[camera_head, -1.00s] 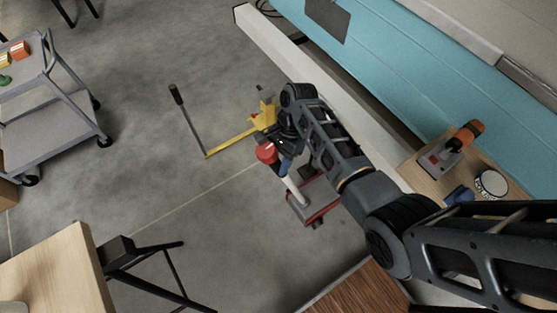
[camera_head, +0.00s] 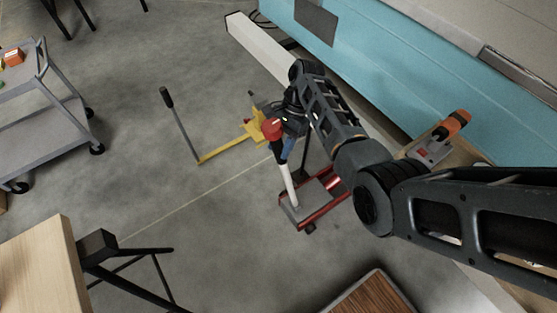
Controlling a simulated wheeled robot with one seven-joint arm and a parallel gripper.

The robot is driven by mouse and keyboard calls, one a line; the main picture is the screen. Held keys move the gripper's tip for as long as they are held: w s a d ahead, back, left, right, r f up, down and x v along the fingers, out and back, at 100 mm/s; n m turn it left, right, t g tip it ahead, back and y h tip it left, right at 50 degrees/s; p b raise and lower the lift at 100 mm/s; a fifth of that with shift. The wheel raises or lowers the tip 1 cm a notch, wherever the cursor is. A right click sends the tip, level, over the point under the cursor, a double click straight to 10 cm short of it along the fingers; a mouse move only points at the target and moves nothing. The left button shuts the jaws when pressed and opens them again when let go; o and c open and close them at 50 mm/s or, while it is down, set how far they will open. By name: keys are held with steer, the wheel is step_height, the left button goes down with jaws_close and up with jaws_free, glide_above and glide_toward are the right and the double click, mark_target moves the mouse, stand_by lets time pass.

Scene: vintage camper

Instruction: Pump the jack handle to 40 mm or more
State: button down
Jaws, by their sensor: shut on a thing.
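The floor jack (camera_head: 328,193) is a low red frame with grey parts, standing on the concrete floor beside the camper. Its pale handle (camera_head: 287,182) rises from the near left end of the frame, tilted, towards a red knob-like end (camera_head: 272,127). My gripper (camera_head: 284,143) is at the upper part of the handle, just below and beside the red end, and is shut on it. Blue and dark parts crowd there, and the fingertips are partly hidden by my wrist.
A grey cart (camera_head: 45,125) stands at far left, a wooden table (camera_head: 40,265) at lower left. The teal camper side (camera_head: 385,70) bounds the right. Floor between is clear.

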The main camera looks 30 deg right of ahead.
steer(key=shift+d+r, duration=0.1)
steer(key=shift+d, duration=0.45)
steer(key=c, duration=0.9)
jaws_free()
steer(key=shift+d, duration=0.15)
steer(key=shift+o, duration=0.8)
steer(key=v, duration=0.7)
steer(key=shift+r, duration=0.35)
steer(key=shift+d, duration=0.1)
